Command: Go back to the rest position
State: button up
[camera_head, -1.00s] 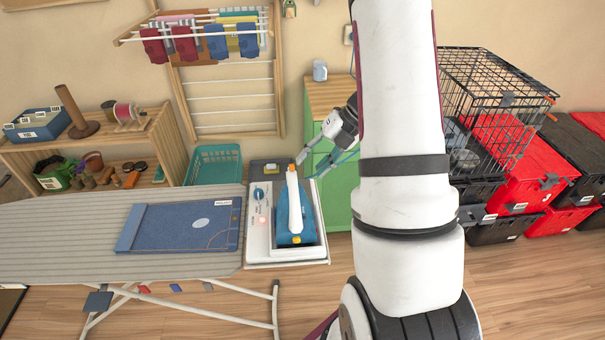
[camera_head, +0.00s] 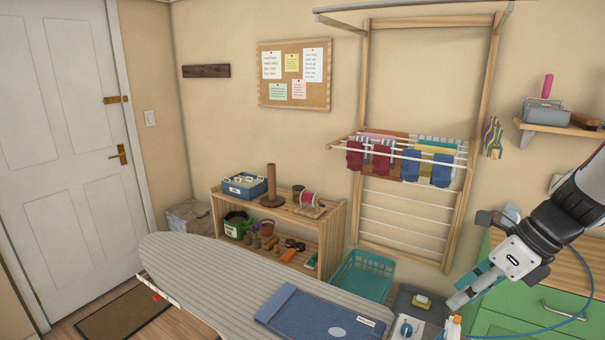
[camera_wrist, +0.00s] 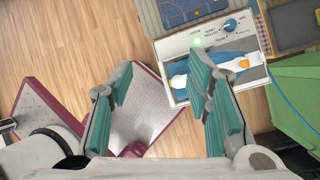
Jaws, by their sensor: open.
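My gripper (camera_head: 468,293) is at the right of the head view, raised near the green cabinet and above the iron. In the wrist view my gripper (camera_wrist: 162,82) has its two teal-padded fingers wide apart with nothing between them. The blue iron (camera_wrist: 205,75), with a white handle and orange tip, rests in its white station (camera_wrist: 178,47), beyond the right finger, which hides part of it. A small green light shows on the station beside a blue knob. Only the top of the iron's handle (camera_head: 453,328) shows at the bottom of the head view.
The ironing board (camera_head: 215,270) with a folded blue cloth (camera_head: 318,322) stands left of the station. A teal basket (camera_head: 362,277), a wooden shelf (camera_head: 334,240) and a drying rack (camera_head: 455,215) line the wall. The green cabinet (camera_head: 530,300) is close to my arm.

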jog(key=s+a+r+n+t+h, duration=0.1)
jog(key=s+a+r+n, duration=0.4)
jog(key=n, duration=0.9)
jog(key=s+a+r+n+t+h, duration=0.1)
jog(key=s+a+r+n+h, duration=0.3)
jog(key=n, duration=1.1)
jog(key=s+a+r, duration=0.1)
jog(key=s+a, duration=0.2)
jog(key=s, duration=0.2)
jog(key=shift+s+r+t, duration=0.15)
jog(key=shift+r+t, duration=0.25)
